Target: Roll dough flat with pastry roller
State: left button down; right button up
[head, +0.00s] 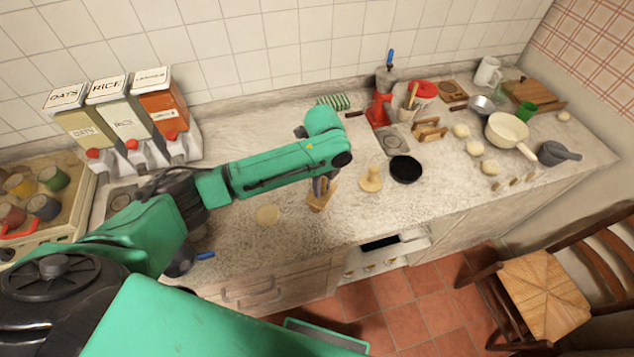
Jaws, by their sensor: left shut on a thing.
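My left gripper (320,186) reaches down over the counter and is shut on a small light-wood tool, which looks like the pastry roller (321,201). The arm and fingers hide its upper part. I cannot tell whether it touches the counter. My right gripper is not in view.
A wooden tool with a round base (371,181) and a black round pan (406,169) stand to the right. Dispensers (125,120) stand at the back left. Pale lumps (475,148), a cream pot (506,130) and a red-based grinder (379,108) are further right.

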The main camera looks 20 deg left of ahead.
pick_arm(q)
jog(key=shift+s+d+r, duration=0.1)
jog(key=shift+d, duration=0.35)
jog(key=shift+w+a+f, duration=0.15)
jog(key=shift+a, duration=0.5)
jog(key=shift+w+a+f, duration=0.1)
jog(key=shift+a+f, duration=0.05)
jog(key=shift+a, duration=0.5)
jog(key=shift+w+a+f, duration=0.15)
jog(key=shift+a, duration=0.5)
jog(key=shift+s+d+f, duration=0.1)
jog(key=shift+s+d, duration=0.2)
jog(key=shift+d, duration=0.75)
jog(key=shift+s+d, duration=0.25)
jog(key=shift+d, duration=0.8)
jog(key=shift+w+a, duration=0.2)
jog(key=shift+a, duration=0.6)
jog(key=shift+w+a, duration=0.2)
jog(key=shift+a, duration=0.6)
jog(key=shift+w+a, duration=0.2)
jog(key=shift+a, duration=0.6)
jog(key=shift+r, duration=0.25)
notch_tip(320, 180, up, 7)
